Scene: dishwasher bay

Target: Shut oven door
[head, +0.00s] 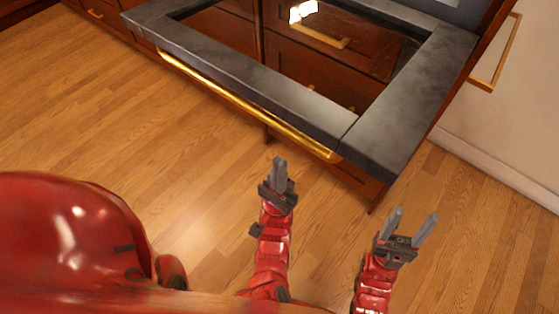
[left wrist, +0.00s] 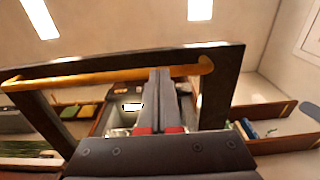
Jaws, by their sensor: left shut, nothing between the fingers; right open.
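The oven door (head: 408,130) hangs open, reaching out toward me. It has a dark grey frame around a glass pane (head: 330,65). A gold bar handle (head: 245,103) runs along its front edge; it also crosses the left wrist view (left wrist: 100,78). My left gripper (head: 279,160) is shut and empty, on the near side of the handle's right half. In the left wrist view its fingers (left wrist: 158,75) overlap the handle; contact cannot be told. My right gripper (head: 415,216) is open and empty, to the right of the left one and below the door's near right corner.
Brown wooden drawers with gold handles (head: 312,34) show through the glass. Another gold handle (head: 487,78) is at the right, by a pale wall (head: 500,130). The wooden floor (head: 90,110) is clear at left. In the left wrist view, shelves (left wrist: 270,122) hold small items.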

